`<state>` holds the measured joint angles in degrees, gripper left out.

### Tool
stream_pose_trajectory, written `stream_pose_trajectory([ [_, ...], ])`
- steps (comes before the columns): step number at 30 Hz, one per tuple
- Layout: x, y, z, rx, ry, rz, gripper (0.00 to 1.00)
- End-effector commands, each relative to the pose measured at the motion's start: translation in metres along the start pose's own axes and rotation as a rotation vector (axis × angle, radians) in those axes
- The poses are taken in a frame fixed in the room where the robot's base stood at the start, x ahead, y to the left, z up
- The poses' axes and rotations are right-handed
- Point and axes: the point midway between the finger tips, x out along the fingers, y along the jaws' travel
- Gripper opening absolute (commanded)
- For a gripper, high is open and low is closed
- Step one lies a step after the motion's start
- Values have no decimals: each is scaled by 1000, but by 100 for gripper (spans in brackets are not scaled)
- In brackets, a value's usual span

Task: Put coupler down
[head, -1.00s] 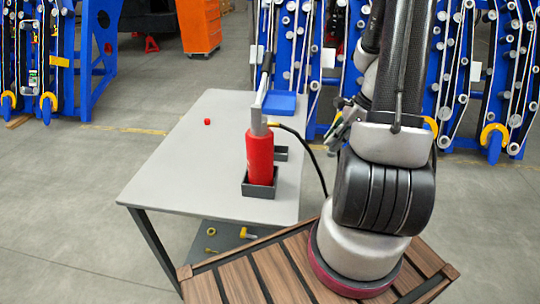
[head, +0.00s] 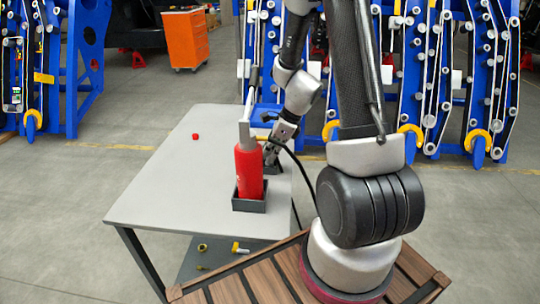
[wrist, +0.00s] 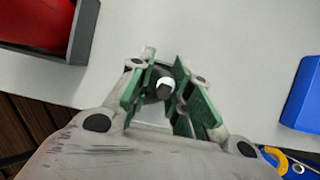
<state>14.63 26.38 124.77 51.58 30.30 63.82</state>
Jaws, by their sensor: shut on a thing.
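My gripper (head: 272,150) is low over the grey table, just right of and behind the red cylinder, in the head view. In the wrist view its green-padded fingers (wrist: 160,90) are shut on a small dark round piece with a light end, which I take to be the coupler (wrist: 163,88). Most of the coupler is hidden between the fingers. I cannot tell whether it touches the table.
The red cylinder (head: 249,173) stands upright in a dark holder (head: 248,205); a black hose (head: 298,165) runs close by my gripper. A blue tray (wrist: 305,95) lies to the right in the wrist view. A small red piece (head: 195,136) lies on the open left of the table (head: 165,185).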

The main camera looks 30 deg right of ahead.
Motion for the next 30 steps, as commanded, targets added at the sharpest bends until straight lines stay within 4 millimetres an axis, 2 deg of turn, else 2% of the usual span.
stream_pose_trajectory([
  [3,12,0,-6,1,0,1,0],
  [9,14,0,-7,-1,0,0,0],
  [10,14,0,-7,-1,0,1,22],
  [13,14,0,-7,-1,0,1,40],
  [14,14,0,-7,-1,0,1,41],
  [25,13,0,-7,-1,0,0,41],
  [30,-7,-1,-6,-2,-2,-4,41],
])
